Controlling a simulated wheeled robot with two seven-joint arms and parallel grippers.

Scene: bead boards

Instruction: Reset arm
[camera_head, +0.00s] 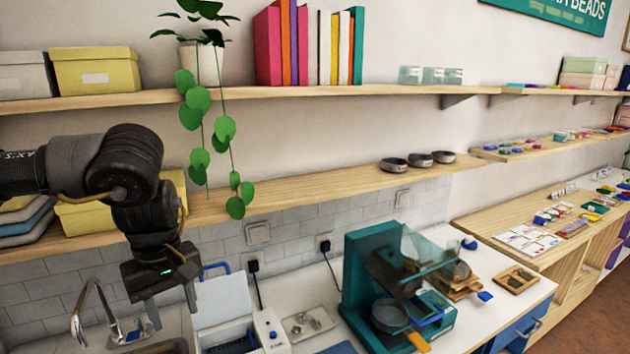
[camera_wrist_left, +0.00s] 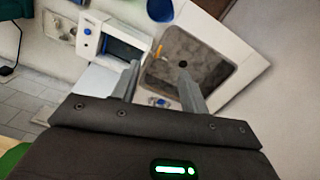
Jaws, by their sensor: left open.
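My left gripper (camera_head: 170,304) hangs from the left arm with its fingers pointing down, above the sink area at the lower left of the head view. It is open and empty. In the left wrist view its two fingers (camera_wrist_left: 158,82) stand apart with nothing between them. Past them lie the grey sink basin (camera_wrist_left: 195,62) and a white machine with a dark opening (camera_wrist_left: 115,45). My right gripper is not in view.
A faucet (camera_head: 82,312) stands left of the left gripper. The wooden shelf (camera_head: 300,197) runs behind the arm, with a trailing plant (camera_head: 222,130) close by. A teal machine (camera_head: 362,270) stands on the white counter at centre right.

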